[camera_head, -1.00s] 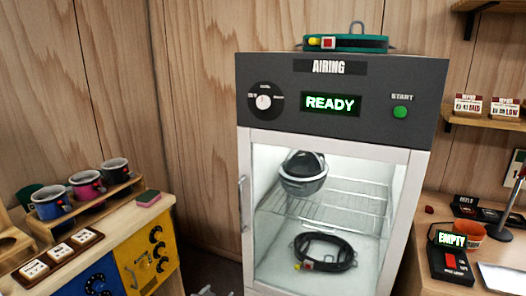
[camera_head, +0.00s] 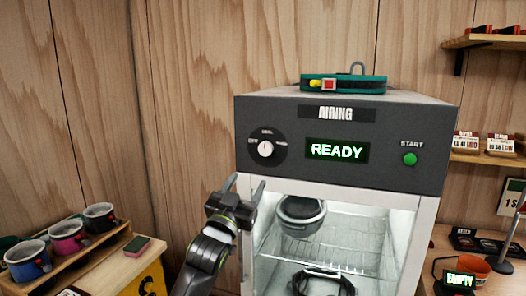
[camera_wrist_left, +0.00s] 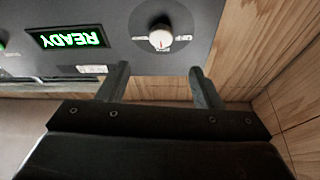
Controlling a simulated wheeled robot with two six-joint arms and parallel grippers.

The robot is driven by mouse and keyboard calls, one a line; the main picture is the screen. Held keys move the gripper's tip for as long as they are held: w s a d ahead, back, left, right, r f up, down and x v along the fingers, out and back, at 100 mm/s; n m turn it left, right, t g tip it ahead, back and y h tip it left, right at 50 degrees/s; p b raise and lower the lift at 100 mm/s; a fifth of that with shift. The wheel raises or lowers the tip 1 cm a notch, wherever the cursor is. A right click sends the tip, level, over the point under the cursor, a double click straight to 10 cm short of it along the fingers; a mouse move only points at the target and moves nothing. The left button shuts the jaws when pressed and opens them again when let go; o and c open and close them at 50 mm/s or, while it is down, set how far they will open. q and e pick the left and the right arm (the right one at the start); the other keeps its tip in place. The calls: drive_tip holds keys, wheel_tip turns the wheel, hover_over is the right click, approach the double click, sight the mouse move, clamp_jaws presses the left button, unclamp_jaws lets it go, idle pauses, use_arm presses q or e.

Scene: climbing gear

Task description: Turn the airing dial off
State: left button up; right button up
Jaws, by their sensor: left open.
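The airing dial is a round white knob (camera_head: 265,148) on a dark round plate at the left of the grey cabinet's front panel. Its pointer looks turned upward in the head view. The dial also shows in the left wrist view (camera_wrist_left: 161,38), upside down, just beyond and between my fingertips. My left gripper (camera_head: 246,184) is open and empty, below and a little left of the dial, apart from it. It also shows in the left wrist view (camera_wrist_left: 156,72). The display (camera_head: 337,151) reads READY. My right gripper is not in view.
A green START button (camera_head: 409,158) is at the panel's right. A teal harness (camera_head: 343,84) lies on the cabinet top. Mugs (camera_head: 68,236) stand at lower left.

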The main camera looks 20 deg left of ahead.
sight(264, 151)
use_arm(q)
drive_tip(key=p+x, duration=0.3)
drive_tip(key=x, duration=0.9)
drive_tip(key=shift+w, duration=0.3)
drive_tip(key=shift+a, duration=0.1)
